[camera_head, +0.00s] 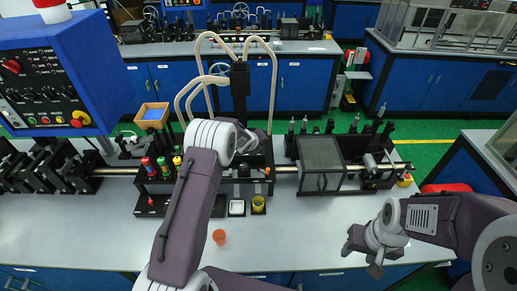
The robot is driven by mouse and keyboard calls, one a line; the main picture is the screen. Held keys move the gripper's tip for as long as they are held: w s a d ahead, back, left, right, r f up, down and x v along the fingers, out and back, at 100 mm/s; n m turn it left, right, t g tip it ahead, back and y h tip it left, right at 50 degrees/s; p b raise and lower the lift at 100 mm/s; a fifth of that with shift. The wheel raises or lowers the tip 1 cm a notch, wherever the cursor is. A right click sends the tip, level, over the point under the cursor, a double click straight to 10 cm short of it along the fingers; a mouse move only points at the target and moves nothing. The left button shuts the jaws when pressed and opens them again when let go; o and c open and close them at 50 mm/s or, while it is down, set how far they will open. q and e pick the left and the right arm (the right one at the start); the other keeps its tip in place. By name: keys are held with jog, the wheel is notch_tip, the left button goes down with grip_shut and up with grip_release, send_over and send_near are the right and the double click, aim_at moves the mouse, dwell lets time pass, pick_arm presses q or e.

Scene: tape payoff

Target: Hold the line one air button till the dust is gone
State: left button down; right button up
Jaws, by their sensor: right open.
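The machine (250,177) stands along the middle of the bench, with curved beige hoses above it. I cannot tell which control is the line one air button, and no dust can be made out at this size. My left arm reaches up across the bench to the machine's centre. Its gripper (257,141) is by the black column there, mostly hidden behind its own wrist; its jaws and any contact do not show. My right gripper (361,256) is open and empty above the front right of the bench, apart from the machine.
A blue control box (55,75) with knobs and a red button stands at the left. A small orange cup (219,237) and a yellow cup (258,204) are near my left arm. A dark box-like cover (320,163) sits right of centre.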

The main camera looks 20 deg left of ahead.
dwell(0.3)
pick_arm(q)
jog(key=shift+f+b, duration=0.4)
jog(key=shift+b, duration=0.15)
jog(key=shift+f+b, duration=0.5)
jog(key=shift+b, duration=0.05)
dwell(0.4)
jog(key=shift+r, duration=0.1)
dwell(2.1)
jog(key=shift+r+p, duration=0.85)
notch_tip(320, 180, up, 5)
jog(key=p, duration=0.4)
jog(key=shift+p, duration=0.35)
jog(key=shift+f, duration=0.1)
